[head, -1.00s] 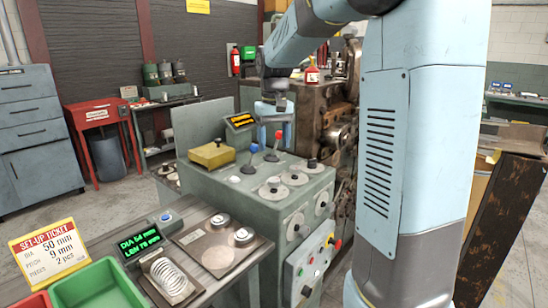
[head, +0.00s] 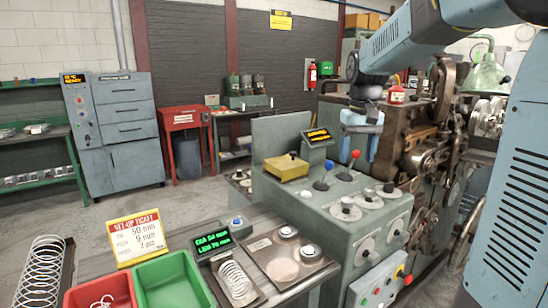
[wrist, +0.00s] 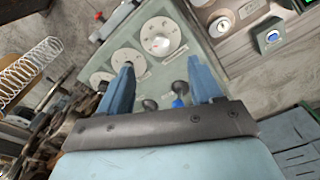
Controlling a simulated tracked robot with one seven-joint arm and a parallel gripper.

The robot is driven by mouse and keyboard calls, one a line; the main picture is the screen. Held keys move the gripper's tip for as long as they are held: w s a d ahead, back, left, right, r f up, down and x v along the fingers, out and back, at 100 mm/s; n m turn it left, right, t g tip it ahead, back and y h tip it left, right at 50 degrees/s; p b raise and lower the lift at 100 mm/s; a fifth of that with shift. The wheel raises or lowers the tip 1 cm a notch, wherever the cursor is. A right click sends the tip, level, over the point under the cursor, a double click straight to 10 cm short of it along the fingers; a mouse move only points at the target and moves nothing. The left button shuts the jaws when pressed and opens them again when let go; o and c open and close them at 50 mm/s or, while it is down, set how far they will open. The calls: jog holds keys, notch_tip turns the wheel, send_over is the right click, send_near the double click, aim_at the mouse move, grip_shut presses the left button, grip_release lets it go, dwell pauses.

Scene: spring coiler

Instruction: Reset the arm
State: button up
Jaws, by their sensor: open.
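My gripper (head: 360,150) hangs above the back of the green control console (head: 322,212) in the head view. In the wrist view my gripper (wrist: 160,92) shows two blue fingers spread apart with nothing between them. Below the fingers lie the console's dials (wrist: 160,37), a blue-knobbed lever (wrist: 179,101) and dark knobs. In the head view the blue lever (head: 321,184) and the red-knobbed lever (head: 355,154) stand on the console top, the red one close beside my gripper. Whether they touch cannot be told.
A bench at the front holds a set-up ticket (head: 139,237), a green bin (head: 170,286), a red bin (head: 100,292), a green-lit display (head: 212,241) and a spring (head: 236,280). The coiling machine (head: 425,150) stands right of the console. Open floor lies at the left.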

jog(key=s+f+t, duration=0.2)
jog(key=s+t, duration=0.3)
jog(key=s, duration=1.8)
jog(key=shift+a+f, duration=0.35)
jog(key=shift+a, duration=0.1)
jog(key=shift+s, duration=0.1)
